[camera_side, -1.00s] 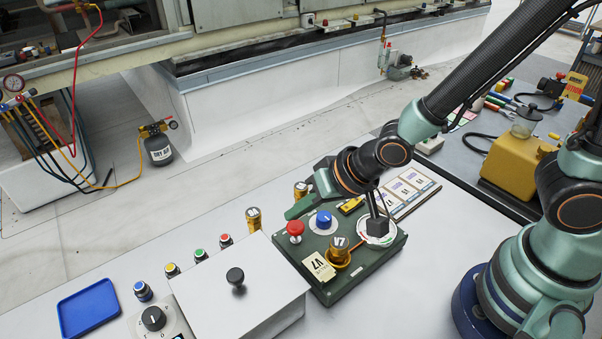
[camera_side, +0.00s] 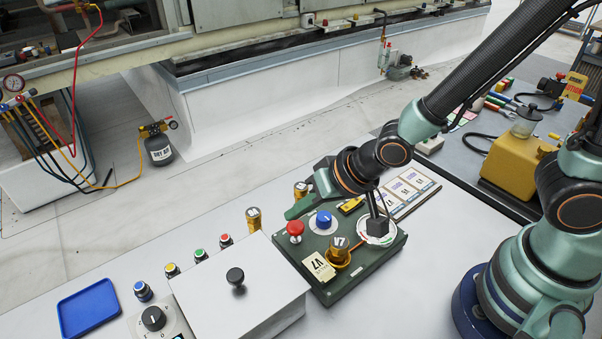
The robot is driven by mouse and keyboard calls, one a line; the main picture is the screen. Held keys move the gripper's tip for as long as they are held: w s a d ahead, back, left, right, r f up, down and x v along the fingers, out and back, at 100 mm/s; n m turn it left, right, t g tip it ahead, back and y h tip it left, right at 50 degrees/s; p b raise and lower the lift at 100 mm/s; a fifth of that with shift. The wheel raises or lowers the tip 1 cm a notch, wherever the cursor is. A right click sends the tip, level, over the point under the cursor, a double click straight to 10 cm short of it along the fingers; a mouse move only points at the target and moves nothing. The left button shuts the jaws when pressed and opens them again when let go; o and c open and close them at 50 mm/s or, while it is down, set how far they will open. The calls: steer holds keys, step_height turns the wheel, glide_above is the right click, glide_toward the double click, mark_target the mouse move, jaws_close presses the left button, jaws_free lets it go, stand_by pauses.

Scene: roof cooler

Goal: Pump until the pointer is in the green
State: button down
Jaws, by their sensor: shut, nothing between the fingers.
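The green panel box (camera_side: 343,284) lies on the white bench. On it are a red mushroom button (camera_side: 295,230), a blue knob (camera_side: 324,219), a brass-coloured cylinder (camera_side: 339,250) on an orange ring, and a round white dial (camera_side: 376,239) with coloured marks on its rim. My gripper (camera_side: 377,230) is shut and empty, pointing down over the dial. A dark block at the fingertips covers the dial's middle, so I cannot read a pointer. I cannot tell whether the fingertips touch the dial.
A white box with a black knob (camera_side: 235,276) stands left of the panel. Several small coloured buttons (camera_side: 198,255) line the bench behind it. A blue tray (camera_side: 88,308) lies at far left. Cards (camera_side: 408,190) lie behind the panel. A yellow pump unit (camera_side: 512,162) stands right.

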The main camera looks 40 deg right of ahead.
mark_target(295, 227)
steer(key=shift+f, duration=0.15)
steer(key=shift+a+f, duration=0.1)
steer(key=shift+f, duration=0.2)
steer(key=shift+s+f, duration=0.1)
steer(key=shift+f, duration=1.15)
stand_by(1.6)
steer(key=shift+r, duration=1.65)
steer(key=shift+r, duration=2.55)
